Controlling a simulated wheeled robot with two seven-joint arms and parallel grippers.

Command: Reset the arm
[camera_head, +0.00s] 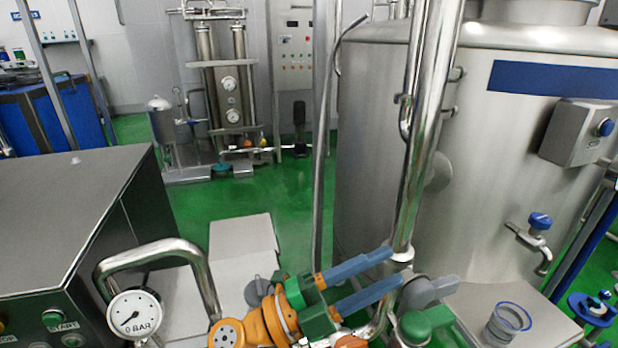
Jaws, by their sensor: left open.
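My left gripper (392,267) is at the lower middle of the head view, at the end of an orange and green wrist. Its two blue-grey fingers are apart and point up and to the right, in front of a steel pipe. I see nothing held between them. The rest of the left arm is cut off by the bottom edge. My right gripper does not show.
A large steel tank (390,150) with a blue-handled tap (538,222) fills the right side. A clear cup (507,320) stands on a ledge below the tap. A pressure gauge (134,314) and steel cabinet (70,215) are at left. Green floor (290,200) is open behind.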

